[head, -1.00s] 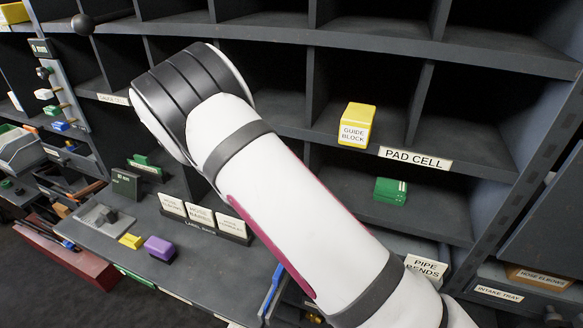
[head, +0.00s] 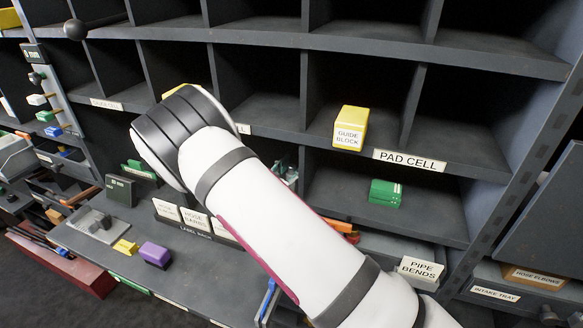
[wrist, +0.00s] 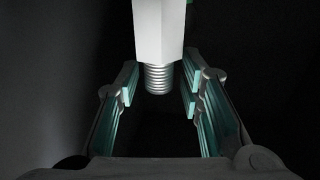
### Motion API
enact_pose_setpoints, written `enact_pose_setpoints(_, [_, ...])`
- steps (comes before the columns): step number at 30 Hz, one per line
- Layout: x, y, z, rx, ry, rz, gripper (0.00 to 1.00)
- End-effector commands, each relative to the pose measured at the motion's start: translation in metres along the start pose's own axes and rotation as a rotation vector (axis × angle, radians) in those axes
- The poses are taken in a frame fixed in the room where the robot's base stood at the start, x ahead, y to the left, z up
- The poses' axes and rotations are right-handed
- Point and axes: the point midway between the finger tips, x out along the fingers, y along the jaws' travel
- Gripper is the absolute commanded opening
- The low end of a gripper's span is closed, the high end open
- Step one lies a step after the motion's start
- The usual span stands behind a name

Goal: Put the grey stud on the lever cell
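In the wrist view a light grey stud (wrist: 158,30), a block-like body with a threaded end, sits between the pads of my gripper (wrist: 160,88). The fingers close in on both sides of it, and its threaded end points back toward the palm. Around it the wrist view is dark. In the head view my arm hides the gripper and the stud. No label reading "lever cell" is legible in the head view; one cell label (head: 243,128) is mostly covered by my arm.
A yellow guide block (head: 350,127) stands in a cell left of the PAD CELL label (head: 408,160). A green block (head: 385,193) lies one shelf lower. A yellow thing (head: 183,89) shows behind my arm. Purple (head: 155,254) and yellow (head: 125,247) blocks lie on the lower ledge.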

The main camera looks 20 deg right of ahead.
Motion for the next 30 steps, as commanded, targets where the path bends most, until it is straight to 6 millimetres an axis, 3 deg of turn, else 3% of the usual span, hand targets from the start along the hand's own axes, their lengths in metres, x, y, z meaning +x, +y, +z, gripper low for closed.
enact_pose_setpoints(11, [-0.003, -0.001, -0.004, 0.001, -0.001, -0.001, 0.37])
enact_pose_setpoints(24, [-0.084, -0.001, -0.003, -0.001, -0.002, -0.003, 0.37])
enact_pose_setpoints(30, [-0.111, -0.001, -0.004, 0.0, -0.001, -0.002, 0.37])
